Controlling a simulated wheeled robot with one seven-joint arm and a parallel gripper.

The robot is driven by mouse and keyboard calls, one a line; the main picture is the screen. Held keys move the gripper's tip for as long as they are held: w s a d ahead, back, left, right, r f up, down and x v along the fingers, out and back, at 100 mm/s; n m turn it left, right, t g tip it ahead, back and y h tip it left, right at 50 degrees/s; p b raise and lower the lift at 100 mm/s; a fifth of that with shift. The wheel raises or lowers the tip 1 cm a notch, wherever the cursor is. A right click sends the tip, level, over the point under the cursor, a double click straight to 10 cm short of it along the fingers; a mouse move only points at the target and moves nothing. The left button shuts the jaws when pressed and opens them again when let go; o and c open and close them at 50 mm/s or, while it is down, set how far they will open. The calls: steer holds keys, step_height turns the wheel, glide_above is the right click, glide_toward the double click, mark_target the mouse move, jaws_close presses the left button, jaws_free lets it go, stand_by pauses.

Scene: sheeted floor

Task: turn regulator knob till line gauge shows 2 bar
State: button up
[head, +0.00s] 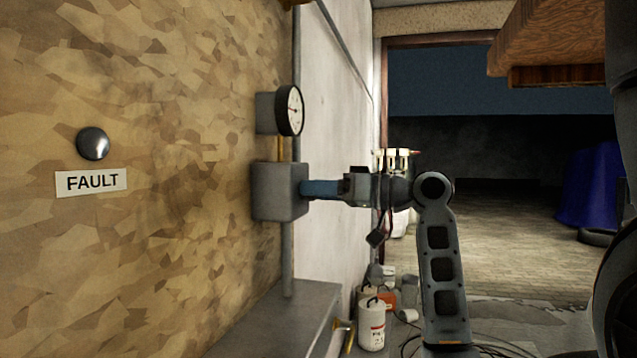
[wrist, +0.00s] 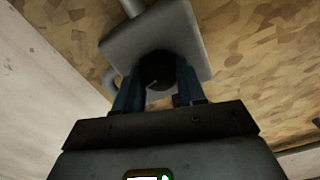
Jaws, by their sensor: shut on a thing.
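The regulator is a grey box (head: 279,191) on a vertical pipe against the board; it also shows in the wrist view (wrist: 184,29). Its dark round knob (wrist: 157,68) sits on the box's front face in the wrist view. My gripper (wrist: 155,88) has its blue fingers on both sides of the knob and is shut on it. In the head view my gripper (head: 318,190) reaches the box from the right, and its fingers hide the knob. The line gauge (head: 294,110) is a white round dial above the box, seen at a steep angle. Its reading is too small to tell.
A grey ledge (head: 285,318) lies below the regulator. Several canisters (head: 372,325) and cables stand low beside it. Open floor lies at right, with a blue covered thing (head: 590,188).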

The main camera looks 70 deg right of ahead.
steer(key=shift+m+p, duration=0.55)
steer(key=shift+m, duration=0.35)
steer(key=o, duration=1.1)
steer(key=shift+c, duration=0.2)
steer(key=s, duration=0.7)
steer(key=shift+s+d+b, duration=0.35)
steer(key=shift+s+b, duration=0.05)
steer(key=shift+b, duration=0.05)
